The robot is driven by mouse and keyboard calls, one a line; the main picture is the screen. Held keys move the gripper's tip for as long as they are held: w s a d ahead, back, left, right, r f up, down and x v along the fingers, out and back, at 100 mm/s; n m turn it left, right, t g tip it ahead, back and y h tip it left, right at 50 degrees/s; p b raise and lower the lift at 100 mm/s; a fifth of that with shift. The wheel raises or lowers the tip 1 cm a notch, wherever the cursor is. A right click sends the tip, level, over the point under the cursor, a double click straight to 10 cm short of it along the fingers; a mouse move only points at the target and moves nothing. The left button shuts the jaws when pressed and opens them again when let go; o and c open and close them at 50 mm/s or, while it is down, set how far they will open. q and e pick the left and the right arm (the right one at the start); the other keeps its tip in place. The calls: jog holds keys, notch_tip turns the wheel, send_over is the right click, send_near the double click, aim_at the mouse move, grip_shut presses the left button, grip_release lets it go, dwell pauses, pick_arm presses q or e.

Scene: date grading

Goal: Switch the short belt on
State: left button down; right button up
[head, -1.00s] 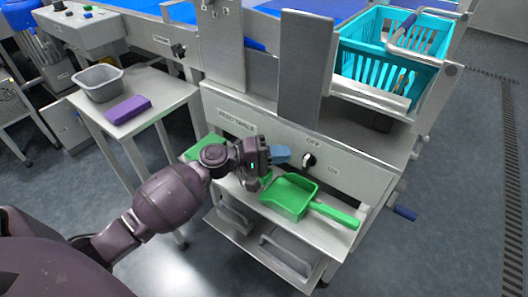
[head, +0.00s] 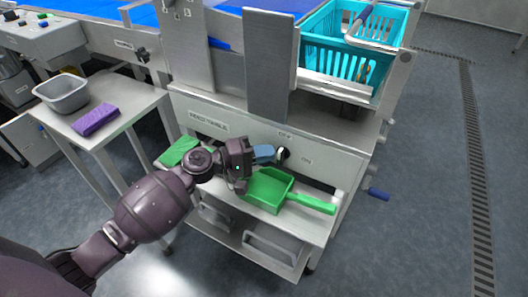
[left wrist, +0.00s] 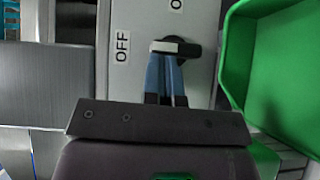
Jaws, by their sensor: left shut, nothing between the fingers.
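The black rotary switch (head: 283,153) sits on the grey front panel, between an OFF label (head: 285,135) and an ON label (head: 306,161). In the left wrist view the switch (left wrist: 190,50) shows a white mark on its bar, on the side towards the OFF label (left wrist: 122,46). The other label is cut off by the top edge. My left gripper (head: 267,153) is shut and empty, its blue fingertips right at the switch. In the left wrist view the fingertips (left wrist: 166,64) meet the bar's marked end; whether they touch it I cannot tell. My right gripper is not in view.
A green dustpan (head: 268,190) lies on the shelf just below the switch. A green cloth (head: 178,150) lies left of my arm. A turquoise crate (head: 335,55) stands above the panel. A side table (head: 130,107) at left holds a grey tub (head: 62,95) and a purple cloth (head: 96,119).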

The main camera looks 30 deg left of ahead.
pick_arm(q)
jog(key=shift+r, duration=0.15)
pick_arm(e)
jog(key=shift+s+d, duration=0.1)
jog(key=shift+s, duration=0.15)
